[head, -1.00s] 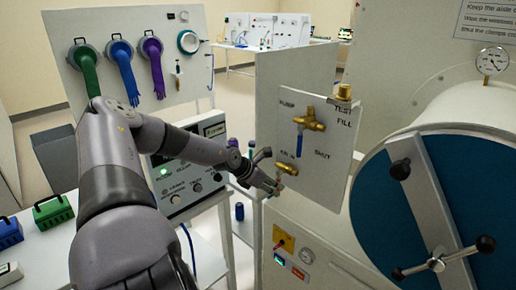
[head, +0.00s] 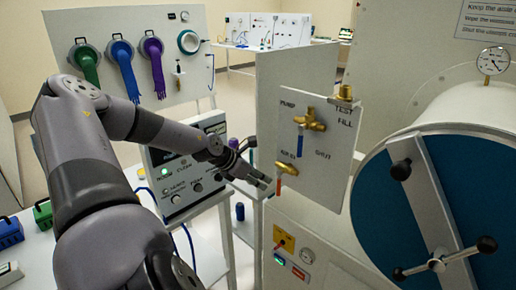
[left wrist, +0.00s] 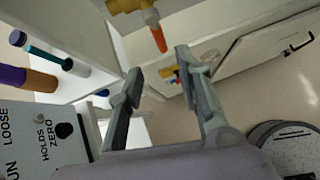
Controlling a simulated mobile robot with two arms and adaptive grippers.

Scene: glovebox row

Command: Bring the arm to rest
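My left arm reaches in from the left, and its gripper (head: 258,166) is just left of the valve panel (head: 332,150). In the left wrist view the two fingers of the gripper (left wrist: 158,62) stand apart with nothing between them. The lower brass valve (head: 287,168) has an orange-red handle (head: 279,184) hanging down, close to the fingertips but apart from them. This handle shows beyond the fingers in the left wrist view (left wrist: 158,39). The upper brass valve (head: 311,120) has a blue handle (head: 300,146) pointing down. My right gripper is not in view.
A round blue glovebox door (head: 395,225) with a clamp bar fills the right side. A board with coloured gloves (head: 122,62) stands behind. Floor shows between the bench and the panel.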

